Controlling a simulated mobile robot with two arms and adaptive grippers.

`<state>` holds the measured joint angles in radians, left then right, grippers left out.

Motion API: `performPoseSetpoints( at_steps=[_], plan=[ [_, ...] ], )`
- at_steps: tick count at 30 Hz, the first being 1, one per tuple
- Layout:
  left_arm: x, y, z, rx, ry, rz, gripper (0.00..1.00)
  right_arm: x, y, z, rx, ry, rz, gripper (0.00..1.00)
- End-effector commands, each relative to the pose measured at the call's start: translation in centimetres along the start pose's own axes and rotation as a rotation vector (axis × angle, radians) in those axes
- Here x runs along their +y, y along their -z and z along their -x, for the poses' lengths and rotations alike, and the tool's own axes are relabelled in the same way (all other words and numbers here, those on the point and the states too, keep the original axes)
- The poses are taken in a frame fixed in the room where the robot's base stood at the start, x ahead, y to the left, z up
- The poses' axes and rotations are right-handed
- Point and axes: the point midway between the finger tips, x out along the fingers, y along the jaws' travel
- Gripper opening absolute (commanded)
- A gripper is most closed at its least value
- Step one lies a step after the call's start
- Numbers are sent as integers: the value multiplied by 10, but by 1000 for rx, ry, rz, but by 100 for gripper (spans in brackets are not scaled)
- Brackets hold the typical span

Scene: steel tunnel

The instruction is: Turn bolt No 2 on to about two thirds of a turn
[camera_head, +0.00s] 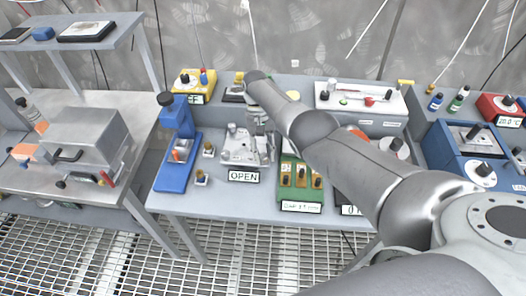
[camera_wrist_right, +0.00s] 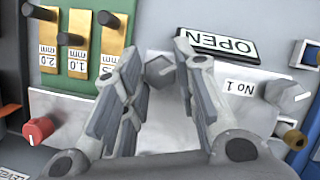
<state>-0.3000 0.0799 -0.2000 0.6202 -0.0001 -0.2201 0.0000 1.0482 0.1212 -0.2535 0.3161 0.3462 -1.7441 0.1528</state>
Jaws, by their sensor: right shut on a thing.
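My right gripper (camera_head: 264,136) reaches down to the metal device (camera_head: 236,155) behind the OPEN sign (camera_head: 243,176). In the right wrist view its fingers (camera_wrist_right: 172,72) are closed around a grey bolt head (camera_wrist_right: 159,72) near the sign, which also shows there (camera_wrist_right: 218,45). The fingers hide part of this bolt, and its number label is not visible. A second grey bolt (camera_wrist_right: 285,93) sits beside the label No 1 (camera_wrist_right: 240,87) and is free of the gripper. My left gripper is out of view.
The green block with brass slots (camera_head: 301,180) stands close to the gripper's right. A blue press-like stand (camera_head: 178,150) stands to its left. A red knob (camera_wrist_right: 40,130) shows near the device. A white panel (camera_head: 362,100) lies behind my right arm.

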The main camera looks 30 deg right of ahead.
Motion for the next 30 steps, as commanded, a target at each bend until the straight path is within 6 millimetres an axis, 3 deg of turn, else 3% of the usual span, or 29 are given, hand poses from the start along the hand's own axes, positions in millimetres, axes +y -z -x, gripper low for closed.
performPoseSetpoints(
  at_steps=[20,21,25,30],
  plan=[
    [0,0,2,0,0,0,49,0,1,2,6,24,-56,4],
    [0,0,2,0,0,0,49,0,1,2,6,24,-56,31],
    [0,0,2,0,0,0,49,0,1,2,5,23,-56,48],
    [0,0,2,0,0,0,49,1,1,1,3,23,-56,49]
  ],
)
